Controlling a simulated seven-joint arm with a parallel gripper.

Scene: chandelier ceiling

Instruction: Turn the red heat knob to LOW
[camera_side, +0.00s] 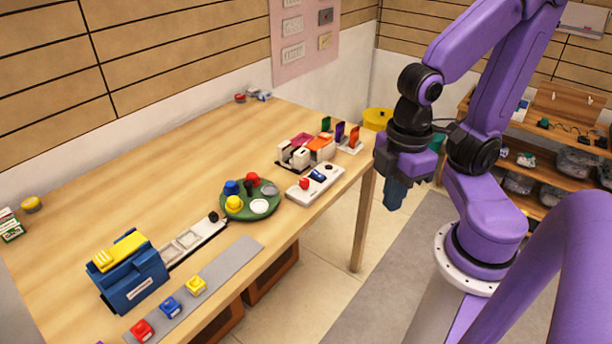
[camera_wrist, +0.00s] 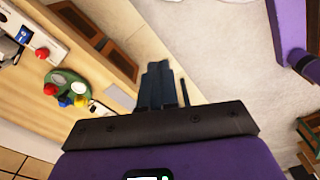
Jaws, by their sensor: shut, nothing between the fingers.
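No LOW marking can be read, and the knob's pointing direction is too small to tell. My gripper (camera_side: 394,203) is shut and empty, pointing down, off the table to the right of the box and apart from it. Its closed fingers (camera_wrist: 160,85) show in the wrist view.
A green round board (camera_side: 249,202) with coloured knobs stands left of the panel box. White and orange blocks (camera_side: 307,150) stand behind it. A blue box (camera_side: 132,273) and coloured buttons (camera_side: 170,306) are at the table's near left.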

